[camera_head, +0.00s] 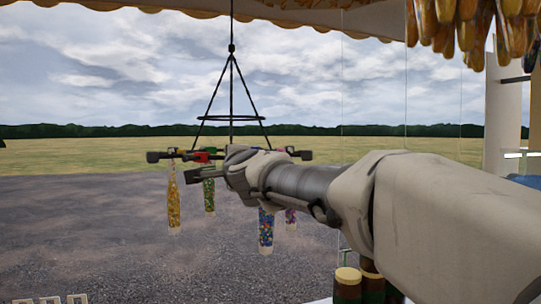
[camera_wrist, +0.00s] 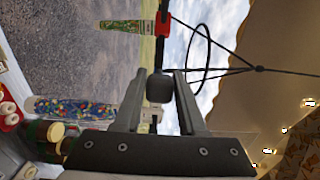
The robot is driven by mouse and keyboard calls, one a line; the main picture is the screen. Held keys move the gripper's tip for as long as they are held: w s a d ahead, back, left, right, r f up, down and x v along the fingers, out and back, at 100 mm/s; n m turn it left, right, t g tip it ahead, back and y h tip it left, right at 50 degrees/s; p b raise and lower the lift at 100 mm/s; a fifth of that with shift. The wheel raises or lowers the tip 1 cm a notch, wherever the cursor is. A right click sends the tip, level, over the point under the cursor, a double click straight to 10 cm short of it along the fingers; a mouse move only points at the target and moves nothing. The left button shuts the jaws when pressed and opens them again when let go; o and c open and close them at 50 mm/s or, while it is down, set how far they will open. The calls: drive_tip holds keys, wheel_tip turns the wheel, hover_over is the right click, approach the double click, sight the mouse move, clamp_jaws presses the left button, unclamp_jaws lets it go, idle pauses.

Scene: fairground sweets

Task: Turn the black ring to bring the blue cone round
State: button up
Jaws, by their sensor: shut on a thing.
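The thin black ring (camera_head: 231,118) hangs on dark cords, and part of it also shows in the wrist view (camera_wrist: 209,50). Below it is a rack of dark arms with black end knobs. My gripper (camera_head: 203,176) reaches in from the right, and its fingers (camera_wrist: 159,76) are shut on a black knob (camera_wrist: 158,89). The blue cone (camera_head: 265,232), filled with blue and mixed sweets, hangs point down below my wrist; it shows at left in the wrist view (camera_wrist: 80,109). My arm hides part of the rack.
A yellow cone (camera_head: 173,207), a green cone (camera_head: 209,194) and a pink-purple cone (camera_head: 290,217) hang from the rack. A red clip (camera_head: 205,156) sits near the green cone. Jars (camera_head: 347,284) stand at lower right. Clear panes and hanging yellow items (camera_head: 470,25) are at right.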

drive_tip(key=shift+s+a+p, duration=0.2)
drive_tip(key=shift+a+p, duration=1.75)
drive_tip(key=shift+a, duration=1.8)
drive_tip(key=o, duration=0.9)
drive_tip(key=b+v, duration=0.1)
drive_tip(key=v, duration=0.9)
drive_tip(key=shift+d, duration=0.1)
